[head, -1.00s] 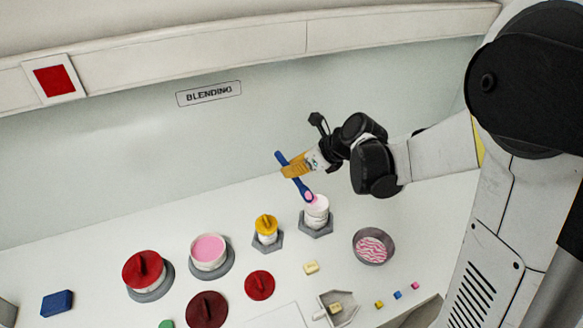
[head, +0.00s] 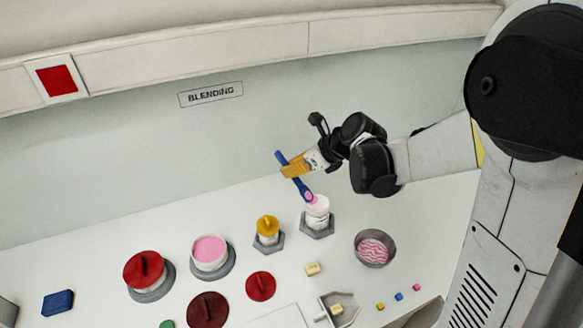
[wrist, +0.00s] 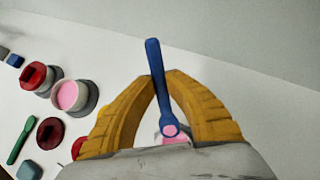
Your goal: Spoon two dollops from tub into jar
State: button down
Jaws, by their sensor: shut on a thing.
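My gripper (head: 297,170) is shut on the handle of a blue spoon (head: 291,172), above the bench. The spoon hangs tilted with its bowl down, and pink cream (head: 307,195) shows on the bowl. The bowl is at or just above the mouth of a small white jar (head: 318,216) on a grey hexagonal base. In the wrist view the spoon (wrist: 157,72) stands between the yellow fingers, and the jar is mostly hidden behind it. The open tub (head: 209,255) of pink cream stands to the left in a round grey holder.
A yellow-lidded jar (head: 268,232) stands close left of the white jar. A red-lidded tub (head: 145,271) is farther left. Red lids (head: 260,286) lie in front. A grey bowl (head: 374,248) with pink wavy stripes, a scoop (head: 338,308) and small cubes are at right. The wall is behind.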

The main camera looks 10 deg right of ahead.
jog(key=shift+r+p, duration=2.15)
jog(key=shift+r, duration=0.9)
